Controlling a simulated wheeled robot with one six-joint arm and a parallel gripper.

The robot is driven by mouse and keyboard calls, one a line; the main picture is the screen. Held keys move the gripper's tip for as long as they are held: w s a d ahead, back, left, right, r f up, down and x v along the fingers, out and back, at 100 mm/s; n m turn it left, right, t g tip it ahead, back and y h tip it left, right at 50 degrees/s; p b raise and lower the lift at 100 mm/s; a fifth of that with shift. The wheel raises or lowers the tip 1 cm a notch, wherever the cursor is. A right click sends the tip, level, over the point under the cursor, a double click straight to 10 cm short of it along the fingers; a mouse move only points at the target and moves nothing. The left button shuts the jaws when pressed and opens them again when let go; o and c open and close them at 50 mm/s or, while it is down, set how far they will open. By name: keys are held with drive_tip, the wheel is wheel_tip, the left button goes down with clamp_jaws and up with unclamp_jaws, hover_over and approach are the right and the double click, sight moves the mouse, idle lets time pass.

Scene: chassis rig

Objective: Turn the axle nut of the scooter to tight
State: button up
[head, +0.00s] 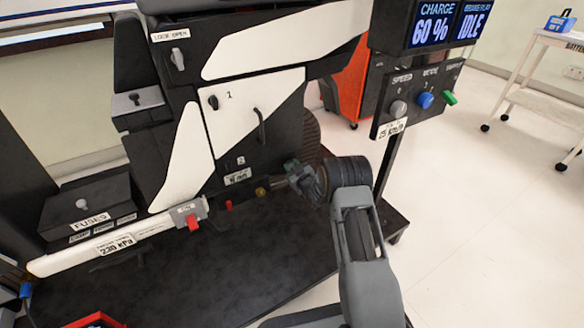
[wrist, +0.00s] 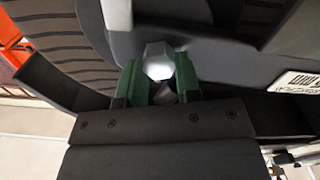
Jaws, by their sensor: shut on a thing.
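The axle nut (wrist: 158,62) is a pale grey hex nut in the upper middle of the wrist view. My gripper (wrist: 157,85) has its two green-lined fingers on either side of the nut, shut on it. In the head view my gripper (head: 300,178) is at the lower rear of the scooter (head: 255,110), beside the wheel. The nut is hidden there behind my gripper and wrist. The dark ribbed tyre (wrist: 55,40) shows at the left of the wrist view.
A display post with knobs (head: 400,105) stands right of my arm. An orange cabinet (head: 352,80) is behind it. A white trolley (head: 540,90) is at the far right, with open floor before it. A fuse box (head: 85,205) and a red-edged tray (head: 95,321) are at left.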

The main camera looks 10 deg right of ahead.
drive_tip(key=m, duration=0.4)
drive_tip(key=shift+d+m, duration=0.1)
drive_tip(key=shift+m, duration=0.2)
drive_tip(key=shift+d+m, duration=0.1)
drive_tip(key=shift+m, duration=2.1)
drive_tip(key=o, duration=0.9)
